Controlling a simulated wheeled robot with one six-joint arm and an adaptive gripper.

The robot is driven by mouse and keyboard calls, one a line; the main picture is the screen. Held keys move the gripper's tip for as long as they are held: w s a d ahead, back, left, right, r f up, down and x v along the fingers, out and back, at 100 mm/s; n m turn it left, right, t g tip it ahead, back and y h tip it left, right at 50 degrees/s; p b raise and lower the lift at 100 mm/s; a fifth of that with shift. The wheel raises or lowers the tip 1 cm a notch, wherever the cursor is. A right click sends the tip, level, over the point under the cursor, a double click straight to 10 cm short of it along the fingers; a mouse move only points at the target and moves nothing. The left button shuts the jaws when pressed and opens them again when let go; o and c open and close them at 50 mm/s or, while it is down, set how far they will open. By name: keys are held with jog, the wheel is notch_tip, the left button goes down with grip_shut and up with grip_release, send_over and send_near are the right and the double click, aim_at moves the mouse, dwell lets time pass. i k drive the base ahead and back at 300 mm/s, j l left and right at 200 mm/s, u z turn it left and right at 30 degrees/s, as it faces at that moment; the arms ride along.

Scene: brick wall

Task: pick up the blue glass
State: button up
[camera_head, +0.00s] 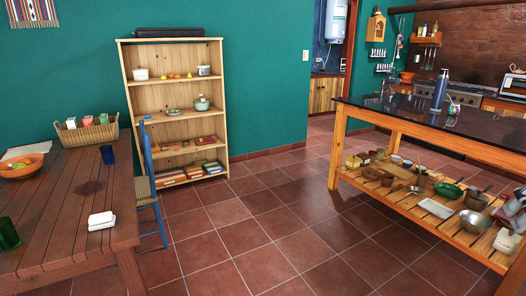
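A blue glass (107,154) stands upright on the wooden table (62,212) at the left, near the table's far right corner. A wicker basket with cartons is just behind it. My gripper is not in view.
A shelf (175,109) is against the wall; a dark-topped island (440,128) is right. Tiled floor (258,238) between is clear.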

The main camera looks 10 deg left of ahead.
aim_at(106, 150)
jog(key=i+j+u, duration=0.2)
jog(key=i, duration=0.25)
jog(key=i+l+u, duration=0.2)
jog(key=i, duration=0.3)
jog(key=i+u, duration=0.25)
jog(key=i, duration=0.2)
jog(key=i+l+u, duration=0.2)
jog(key=i, duration=0.3)
jog(key=i+l+u, duration=0.2)
jog(key=i, duration=0.25)
jog(key=i+u, duration=0.85)
jog(key=i+l+u, duration=0.25)
jog(key=u, duration=0.2)
jog(key=i+l+u, duration=0.3)
jog(key=u, duration=0.15)
jog(key=i+l+u, duration=0.35)
jog(key=l, duration=0.25)
